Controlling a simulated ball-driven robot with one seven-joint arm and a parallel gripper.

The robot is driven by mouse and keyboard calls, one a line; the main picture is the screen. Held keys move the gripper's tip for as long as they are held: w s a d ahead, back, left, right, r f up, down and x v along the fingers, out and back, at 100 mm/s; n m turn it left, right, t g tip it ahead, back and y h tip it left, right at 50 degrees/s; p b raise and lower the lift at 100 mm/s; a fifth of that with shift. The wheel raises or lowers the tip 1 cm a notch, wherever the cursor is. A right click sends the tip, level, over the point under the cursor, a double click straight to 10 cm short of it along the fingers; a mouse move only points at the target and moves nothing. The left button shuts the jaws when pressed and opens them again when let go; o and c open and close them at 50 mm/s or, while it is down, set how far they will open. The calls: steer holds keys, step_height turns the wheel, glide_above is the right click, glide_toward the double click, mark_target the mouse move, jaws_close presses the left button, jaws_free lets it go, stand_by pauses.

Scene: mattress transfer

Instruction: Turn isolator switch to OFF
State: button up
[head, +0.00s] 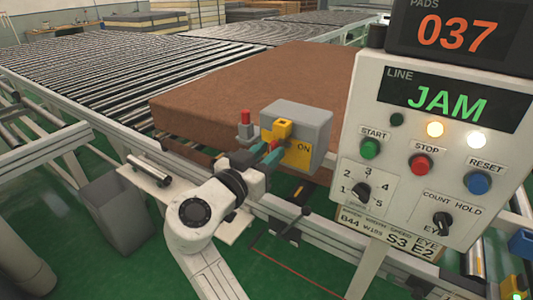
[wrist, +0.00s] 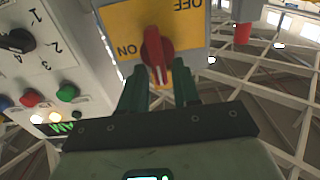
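The isolator switch is a grey box (head: 305,120) on the conveyor's side rail, with a yellow plate (head: 301,154) marked ON. In the wrist view its red rotary handle (wrist: 155,50) stands upright in the picture on the yellow plate (wrist: 122,22). ON reads upside down left of the handle and OFF upside down at upper right. My gripper (head: 268,157) is at the front of the box. In the wrist view my gripper (wrist: 160,92) has its green fingers apart, one on each side of the handle's lower end. Contact with the handle cannot be told.
The control panel (head: 375,120) stands close on the right, showing JAM, with buttons and knobs. A red-topped post (head: 245,118) is just left of the switch box. A brown mattress (head: 250,85) lies behind on the roller conveyor (head: 90,75). A grey bin (head: 115,210) stands at left.

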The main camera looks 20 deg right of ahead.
jaws_close()
steer(key=shift+n, duration=0.4)
steer(key=shift+w+a+f+n+p, duration=0.2)
steer(key=shift+n+p, duration=0.75)
steer(key=shift+n, duration=1.9)
steer(key=shift+w+a+f+n+p, duration=0.2)
steer(key=shift+n+p, duration=0.75)
steer(key=shift+n, duration=1.95)
steer(key=shift+w+a+f+n+p, duration=0.2)
steer(key=shift+n+p, duration=0.75)
steer(key=shift+n, duration=1.9)
steer(key=shift+w+f, duration=0.1)
steer(key=shift+f, duration=0.1)
steer(key=shift+o, duration=1.1)
jaws_free()
steer(key=shift+d, duration=0.1)
